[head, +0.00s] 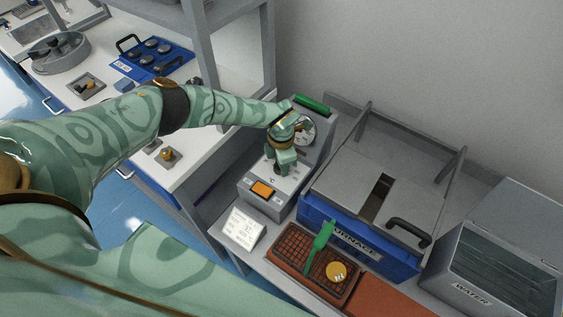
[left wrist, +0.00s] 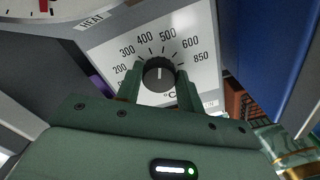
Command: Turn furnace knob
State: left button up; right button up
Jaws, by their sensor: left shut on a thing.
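The furnace knob (left wrist: 159,74) is a round dark knob on a white dial plate marked from 200 to 850 °C. My left gripper (left wrist: 158,88) is shut on it, one finger on each side. In the head view my left gripper (head: 281,166) reaches down onto the sloping grey control box (head: 259,200), and its fingers partly hide the knob. The blue-fronted furnace (head: 345,240) with a grey lid stands right of the control box. My right gripper is in neither view.
An orange switch (head: 262,188) is low on the control box. A white card (head: 243,231) stands in front. A brick-coloured tray (head: 287,262) with a green-handled tool (head: 320,245) and a metal WATER tank (head: 500,262) stand right. A round gauge (head: 307,131) sits behind the gripper.

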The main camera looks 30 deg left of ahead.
pick_arm(q)
jog(key=m, duration=0.3)
jog(key=shift+m, duration=0.3)
jog(key=shift+s+m+b, duration=0.1)
jog(key=shift+m+b, duration=0.25)
jog(key=shift+m, duration=1.45)
jog(key=o, duration=1)
notch_tip(320, 180, up, 16)
jog(key=p, duration=0.4)
jog(key=shift+r+p, duration=0.1)
jog(key=shift+p, duration=0.3)
